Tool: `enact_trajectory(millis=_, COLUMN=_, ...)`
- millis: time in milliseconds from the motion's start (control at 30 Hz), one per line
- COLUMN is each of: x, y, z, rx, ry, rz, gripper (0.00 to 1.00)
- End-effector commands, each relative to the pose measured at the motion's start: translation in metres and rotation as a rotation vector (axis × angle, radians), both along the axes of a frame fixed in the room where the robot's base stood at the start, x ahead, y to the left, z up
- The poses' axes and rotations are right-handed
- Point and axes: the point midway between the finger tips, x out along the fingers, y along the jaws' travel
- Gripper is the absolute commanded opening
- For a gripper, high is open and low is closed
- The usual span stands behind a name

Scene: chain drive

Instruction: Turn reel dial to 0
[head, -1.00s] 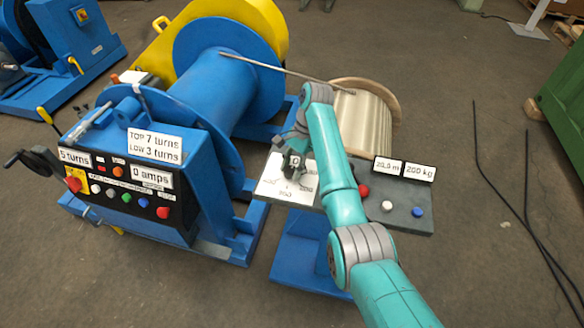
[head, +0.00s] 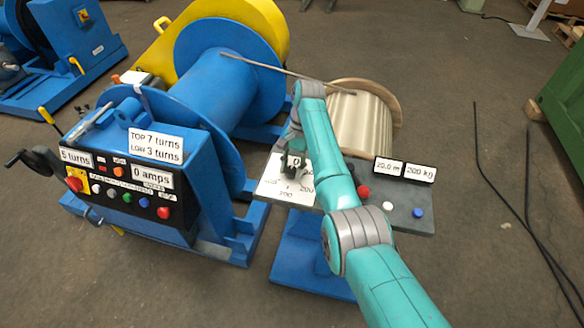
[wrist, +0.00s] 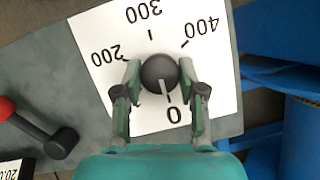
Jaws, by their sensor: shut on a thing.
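The reel dial is a round dark knob (wrist: 158,72) with a white pointer mark, on a white scale plate (wrist: 95,45) marked 0, 200, 300 and 400. In the wrist view the pointer aims down and slightly right, towards the 0. My gripper (wrist: 157,78) has one finger on each side of the knob and is shut on it. In the head view my gripper (head: 292,170) stands over the scale plate (head: 272,188) and hides most of the knob. A small label there reads 0.
Readouts (head: 404,170) show about 20.0 m and 200 kg. A blue winch (head: 215,90) stands to the left. A wire-wound reel (head: 360,122) lies behind the panel.

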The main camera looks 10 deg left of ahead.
Motion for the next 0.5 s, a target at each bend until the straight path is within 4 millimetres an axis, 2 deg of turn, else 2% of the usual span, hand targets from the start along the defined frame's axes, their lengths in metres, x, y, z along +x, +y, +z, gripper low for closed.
enact_trajectory(millis=67, x=0.0017, y=0.0004, z=0.0001, rx=0.002, ry=-0.007, rz=-0.002, gripper=0.05)
enact_trajectory(millis=100, x=0.0018, y=0.0004, z=0.0000, rx=0.002, ry=-0.008, rz=-0.002, gripper=0.43)
enact_trajectory(millis=200, x=0.0016, y=0.0004, z=0.0001, rx=0.002, ry=-0.007, rz=-0.002, gripper=0.65)
enact_trajectory(millis=500, x=0.0007, y=0.0003, z=0.0001, rx=0.000, ry=-0.003, rz=-0.002, gripper=0.65)
